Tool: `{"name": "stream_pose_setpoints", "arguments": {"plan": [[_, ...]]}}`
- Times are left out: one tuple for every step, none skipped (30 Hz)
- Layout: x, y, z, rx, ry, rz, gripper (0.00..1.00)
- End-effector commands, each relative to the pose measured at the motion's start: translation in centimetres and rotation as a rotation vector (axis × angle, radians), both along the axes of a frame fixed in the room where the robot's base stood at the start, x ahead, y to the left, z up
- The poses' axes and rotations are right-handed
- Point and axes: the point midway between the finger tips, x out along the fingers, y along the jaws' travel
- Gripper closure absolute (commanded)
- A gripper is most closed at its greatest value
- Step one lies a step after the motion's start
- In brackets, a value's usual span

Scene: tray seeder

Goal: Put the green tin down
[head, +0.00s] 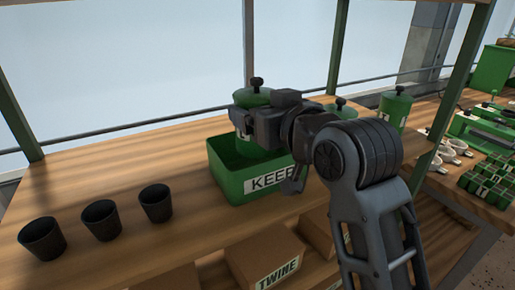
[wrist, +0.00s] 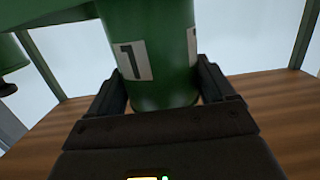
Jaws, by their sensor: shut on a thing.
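The green tin (head: 252,97) has a black knob on its lid and stands upright in my gripper (head: 262,122). In the wrist view the tin (wrist: 160,45) shows a white label with a dark 1, and my gripper's fingers (wrist: 160,82) press on both its sides. In the head view the tin is at the green bin (head: 225,172), whose label reads KEEP or similar. Its lower part seems to reach into the bin's opening. My gripper hides part of it, and I cannot tell whether its base touches the bin's floor.
Three black pots (head: 101,220) stand on the bench at left. Two more green tins (head: 395,107) stand behind my arm at right. Cardboard boxes (head: 268,256), one marked TWINE, sit below. A green post (head: 338,48) rises behind. The bench between pots and bin is clear.

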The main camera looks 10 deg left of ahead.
Motion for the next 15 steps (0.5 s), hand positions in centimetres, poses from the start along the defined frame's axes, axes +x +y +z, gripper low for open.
{"name": "stream_pose_setpoints", "arguments": {"plan": [[0.0,0.0,-0.8,0.000,0.001,0.000,0.60],[0.0,-0.1,-1.2,0.001,0.000,-0.001,0.60],[0.0,-0.1,-1.6,0.000,0.000,-0.001,0.60],[0.0,0.0,-1.8,0.000,-0.001,-0.001,0.60],[0.0,-0.1,-2.0,0.001,-0.002,-0.001,0.60],[0.0,-0.1,-2.3,0.001,-0.002,-0.001,0.60],[0.0,-0.1,-2.5,0.000,-0.001,-0.001,0.60],[0.0,-0.1,-2.9,0.000,0.000,-0.001,0.60],[0.0,-0.1,-3.4,0.000,-0.001,-0.001,0.60],[0.0,-0.1,-3.8,0.000,0.000,-0.002,0.60],[0.0,-0.1,-4.3,-0.001,0.001,-0.001,0.60],[0.0,-0.1,-4.8,-0.001,0.001,-0.002,0.60],[0.0,-0.1,-5.2,-0.001,0.001,-0.001,0.60],[0.0,-0.1,-5.4,0.000,-0.001,-0.001,0.60],[0.0,-0.1,-5.7,0.001,-0.002,-0.002,0.60]]}}
